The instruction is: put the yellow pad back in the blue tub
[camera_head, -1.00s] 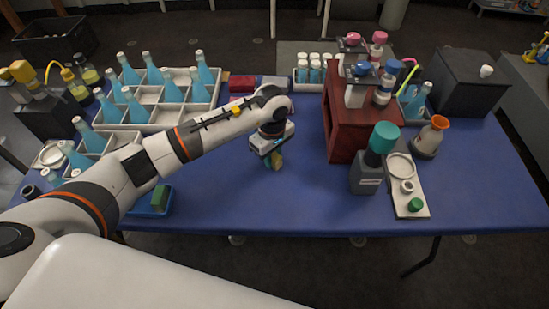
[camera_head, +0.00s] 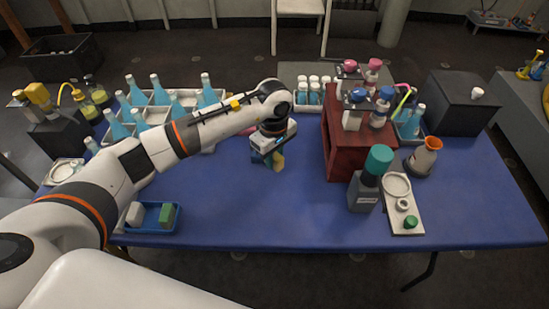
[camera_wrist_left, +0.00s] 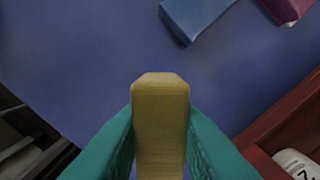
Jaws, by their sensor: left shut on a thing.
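The yellow pad (camera_wrist_left: 160,115) is upright between the teal fingers of my left gripper (camera_head: 275,157), which is shut on it. In the head view only a small part of the pad (camera_head: 279,164) shows below the gripper, over the middle of the table. The blue tub (camera_head: 152,230) is at the table's front left, well to the left of the gripper and nearer me. A whitish pad (camera_head: 136,213) and a green pad (camera_head: 167,214) stand in it, with a gap between them. My right gripper is not in view.
Blue bottles in a pale divided crate (camera_head: 155,115) stand behind my left arm. A dark red box (camera_head: 343,155) is right of the gripper. A blue folded item (camera_wrist_left: 198,14) and a maroon one (camera_wrist_left: 287,8) lie beyond the pad. The front middle of the table is bare.

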